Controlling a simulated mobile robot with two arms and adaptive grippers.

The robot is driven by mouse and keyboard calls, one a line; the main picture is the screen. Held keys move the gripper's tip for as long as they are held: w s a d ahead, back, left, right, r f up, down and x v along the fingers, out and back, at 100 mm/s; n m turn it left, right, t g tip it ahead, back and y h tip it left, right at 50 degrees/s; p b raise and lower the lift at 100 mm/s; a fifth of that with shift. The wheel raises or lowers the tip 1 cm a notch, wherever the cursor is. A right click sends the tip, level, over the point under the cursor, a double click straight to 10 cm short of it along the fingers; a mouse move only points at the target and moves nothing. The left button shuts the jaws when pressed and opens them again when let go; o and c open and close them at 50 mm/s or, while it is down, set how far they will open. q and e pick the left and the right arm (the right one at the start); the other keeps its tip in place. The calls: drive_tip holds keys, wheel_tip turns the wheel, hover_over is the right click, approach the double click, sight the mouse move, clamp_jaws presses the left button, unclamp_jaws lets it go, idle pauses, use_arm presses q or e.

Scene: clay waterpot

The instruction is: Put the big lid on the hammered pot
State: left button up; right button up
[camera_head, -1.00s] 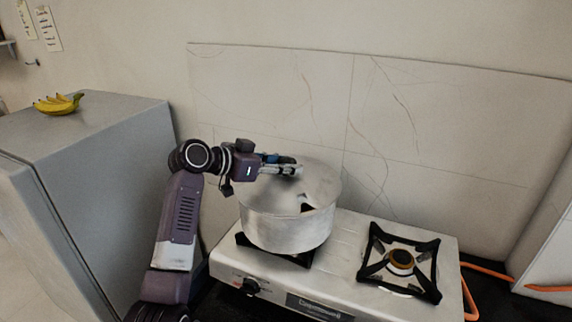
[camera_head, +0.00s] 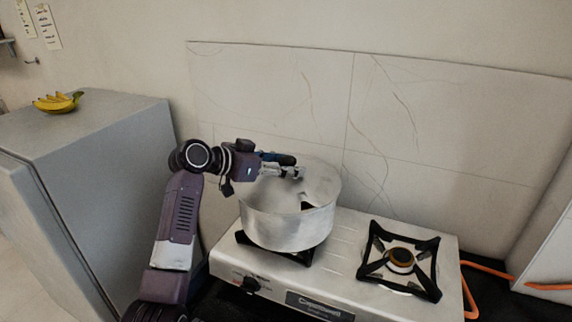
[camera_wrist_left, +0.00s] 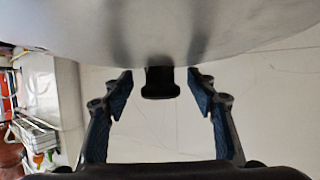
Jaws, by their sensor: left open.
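The hammered pot (camera_head: 285,230) stands upright on the left burner of the stove. The big lid (camera_head: 322,180) is a grey metal disc lying over the pot's mouth. A small dark patch shows at the front rim, and I cannot tell whether the lid sits flush all round. In the left wrist view the lid (camera_wrist_left: 160,30) fills the top, with its black knob (camera_wrist_left: 160,85) below it. My left gripper (camera_head: 290,167) is over the lid. Its fingers (camera_wrist_left: 163,84) are open on either side of the knob, with gaps between. My right gripper is not in view.
The stove (camera_head: 345,235) has a bare right burner (camera_head: 400,260). A grey fridge (camera_head: 95,150) with bananas (camera_head: 57,102) on top stands at the left. A tiled wall (camera_head: 450,140) is close behind the pot. An orange hose (camera_head: 470,295) runs at the right.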

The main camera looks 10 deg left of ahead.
use_arm(q)
drive_tip(key=shift+s+a+r, duration=0.1)
drive_tip(key=shift+s+a, duration=0.1)
drive_tip(key=shift+a, duration=0.05)
drive_tip(key=v, duration=1.1)
drive_tip(key=shift+s+r, duration=0.1)
drive_tip(key=shift+s, duration=0.05)
